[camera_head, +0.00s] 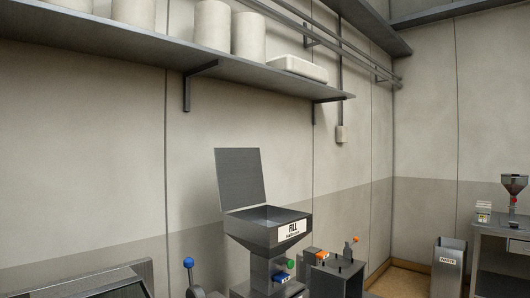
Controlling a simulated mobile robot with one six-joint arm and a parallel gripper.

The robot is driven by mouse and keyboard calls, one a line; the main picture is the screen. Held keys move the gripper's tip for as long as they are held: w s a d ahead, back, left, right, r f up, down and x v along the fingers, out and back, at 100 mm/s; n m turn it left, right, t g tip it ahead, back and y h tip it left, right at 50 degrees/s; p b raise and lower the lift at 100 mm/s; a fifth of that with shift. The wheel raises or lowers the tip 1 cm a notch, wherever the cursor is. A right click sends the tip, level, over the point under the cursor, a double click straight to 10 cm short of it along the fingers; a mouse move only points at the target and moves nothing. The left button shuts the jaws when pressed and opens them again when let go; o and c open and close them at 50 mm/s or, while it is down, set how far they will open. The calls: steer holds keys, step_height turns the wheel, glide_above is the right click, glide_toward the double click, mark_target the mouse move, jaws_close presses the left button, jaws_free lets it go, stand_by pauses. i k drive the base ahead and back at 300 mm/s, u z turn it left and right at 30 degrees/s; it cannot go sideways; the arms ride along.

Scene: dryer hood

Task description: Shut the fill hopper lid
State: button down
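The fill hopper (256,236) stands in the lower middle of the head view, a dark grey funnel-shaped bin with a white "FILL" label on its front. Its lid (239,177) is a flat dark grey panel. The lid stands open, raised at the back left edge of the hopper and leaning slightly back. The hopper mouth (268,214) is uncovered. My gripper is not in view.
A wall shelf (150,55) with pale canisters runs above the hopper. A blue-knobbed lever (189,264) stands to the left, and a dark box with an orange-tipped lever (338,273) to the right. A bin (449,267) and side table (500,235) stand farther right.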

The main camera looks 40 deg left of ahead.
mark_target(241, 184)
steer(key=u, duration=0.8)
steer(key=i, duration=1.1)
steer(key=u, duration=0.8)
